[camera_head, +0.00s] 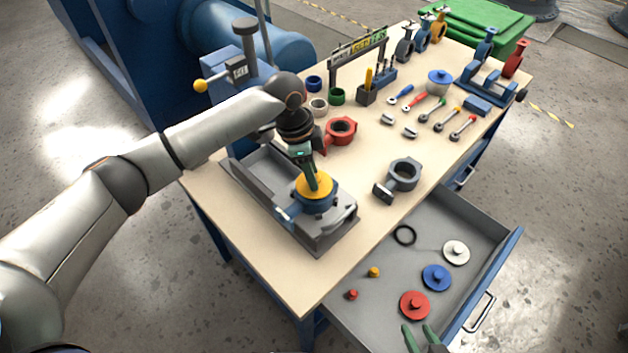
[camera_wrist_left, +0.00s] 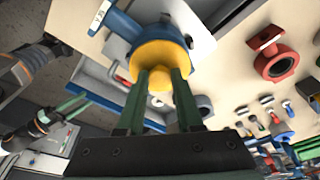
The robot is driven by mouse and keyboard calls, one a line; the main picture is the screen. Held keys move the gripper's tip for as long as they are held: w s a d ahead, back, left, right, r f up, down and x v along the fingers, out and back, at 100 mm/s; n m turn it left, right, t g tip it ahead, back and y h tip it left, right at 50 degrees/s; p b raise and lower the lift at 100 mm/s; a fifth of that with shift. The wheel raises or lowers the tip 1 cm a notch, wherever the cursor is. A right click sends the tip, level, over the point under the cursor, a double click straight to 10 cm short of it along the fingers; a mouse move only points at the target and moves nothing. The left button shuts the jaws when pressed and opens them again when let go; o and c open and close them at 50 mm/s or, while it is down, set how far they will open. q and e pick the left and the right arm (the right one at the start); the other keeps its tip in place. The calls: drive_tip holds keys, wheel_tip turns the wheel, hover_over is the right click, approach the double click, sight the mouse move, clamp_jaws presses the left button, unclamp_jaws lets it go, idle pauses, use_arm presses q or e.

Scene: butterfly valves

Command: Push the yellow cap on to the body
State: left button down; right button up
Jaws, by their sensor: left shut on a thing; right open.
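The yellow cap (camera_head: 314,188) sits at the top of the blue body (camera_head: 321,205), which rests in the grey fixture on the bench. In the left wrist view the yellow cap (camera_wrist_left: 165,55) is in front of the blue body (camera_wrist_left: 128,32). I cannot tell whether the cap is fully seated. My left gripper (camera_head: 310,178) is above the cap, its green fingers (camera_wrist_left: 158,82) shut on the cap's knob. My right gripper (camera_head: 418,336) is empty and open at the bottom edge, over the drawer.
The grey fixture (camera_head: 270,200) surrounds the body. The open drawer (camera_head: 480,215) holds red, blue and white caps. Hand tools lie farther back. The bench front is clear.

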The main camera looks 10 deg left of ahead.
use_arm(q)
drive_tip(key=shift+s+f, duration=0.1)
drive_tip(key=shift+f, duration=0.85)
idle(0.8)
drive_tip(key=shift+r, duration=0.2)
idle(0.7)
drive_tip(key=shift+c, duration=2.4)
unclamp_jaws()
drive_tip(key=shift+r, duration=0.15)
drive_tip(key=shift+d+v, duration=0.25)
drive_tip(key=shift+v, duration=0.85)
drive_tip(key=shift+d+v, duration=0.2)
drive_tip(key=shift+v, duration=0.9)
drive_tip(key=shift+d+v, duration=0.25)
drive_tip(key=shift+v, duration=0.85)
drive_tip(key=shift+w+r, duration=0.2)
drive_tip(key=shift+w, duration=0.05)
